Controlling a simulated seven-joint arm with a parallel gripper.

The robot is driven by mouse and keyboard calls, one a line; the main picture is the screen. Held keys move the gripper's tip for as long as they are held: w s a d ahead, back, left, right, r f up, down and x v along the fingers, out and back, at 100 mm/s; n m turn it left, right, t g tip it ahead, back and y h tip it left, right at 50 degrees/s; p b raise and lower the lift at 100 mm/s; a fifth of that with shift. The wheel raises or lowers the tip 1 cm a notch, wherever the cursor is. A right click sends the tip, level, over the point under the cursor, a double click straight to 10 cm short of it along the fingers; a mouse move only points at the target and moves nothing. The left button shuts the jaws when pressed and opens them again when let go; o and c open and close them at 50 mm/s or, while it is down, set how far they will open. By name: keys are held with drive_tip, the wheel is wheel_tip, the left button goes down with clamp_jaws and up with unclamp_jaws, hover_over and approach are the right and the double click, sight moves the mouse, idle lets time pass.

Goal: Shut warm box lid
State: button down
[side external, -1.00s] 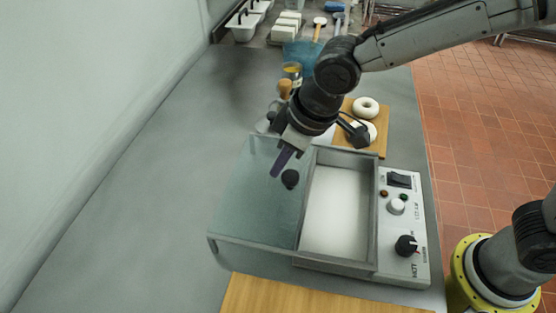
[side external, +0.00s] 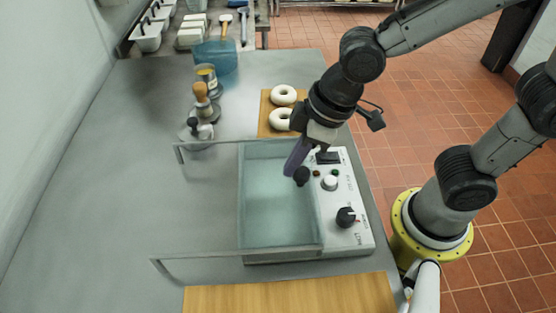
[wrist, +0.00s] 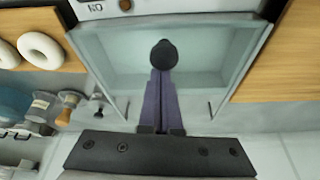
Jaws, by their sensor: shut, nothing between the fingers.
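The warm box (side external: 300,257) stands on the grey counter, with its control panel on the right. Its clear bluish lid (side external: 270,205) lies over the box opening, its right edge close to the panel. The lid's round black knob (side external: 302,175) is near that right edge. My gripper (side external: 290,172) is shut and empty, its purple fingers pointing down just left of the knob. In the wrist view the fingertips (wrist: 161,73) are right up against the knob (wrist: 164,54); contact itself is hard to make out.
Bare rails (side external: 205,259) stick out left of the box. A board with two bagels (side external: 283,95) is behind it, and a wooden board (side external: 290,295) in front. Jars and a wooden-handled tool (side external: 201,92) stand at the back left. The left counter is clear.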

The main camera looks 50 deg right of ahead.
sight(270, 180)
drive_tip(key=shift+d+f, duration=0.1)
idle(0.3)
drive_tip(key=w+a, duration=0.2)
drive_tip(key=w, duration=0.1)
drive_tip(key=shift+w+a+r, duration=0.2)
drive_tip(key=shift+a+r, duration=0.1)
drive_tip(key=shift+r, duration=0.05)
drive_tip(key=s+d+r+m+t, duration=0.1)
drive_tip(key=d+r, duration=0.2)
drive_tip(key=r, duration=0.3)
drive_tip(key=s+d+r, duration=0.1)
drive_tip(key=d+r, duration=0.2)
drive_tip(key=r, duration=0.2)
drive_tip(key=s+d+f+m+h, duration=0.1)
drive_tip(key=s+d+f+m, duration=0.1)
drive_tip(key=s+d, duration=0.3)
drive_tip(key=s+d+f+m+t+h, duration=0.1)
drive_tip(key=s+d+m, duration=0.3)
drive_tip(key=d, duration=0.4)
drive_tip(key=shift+s+f, duration=0.55)
drive_tip(key=shift+f, duration=0.2)
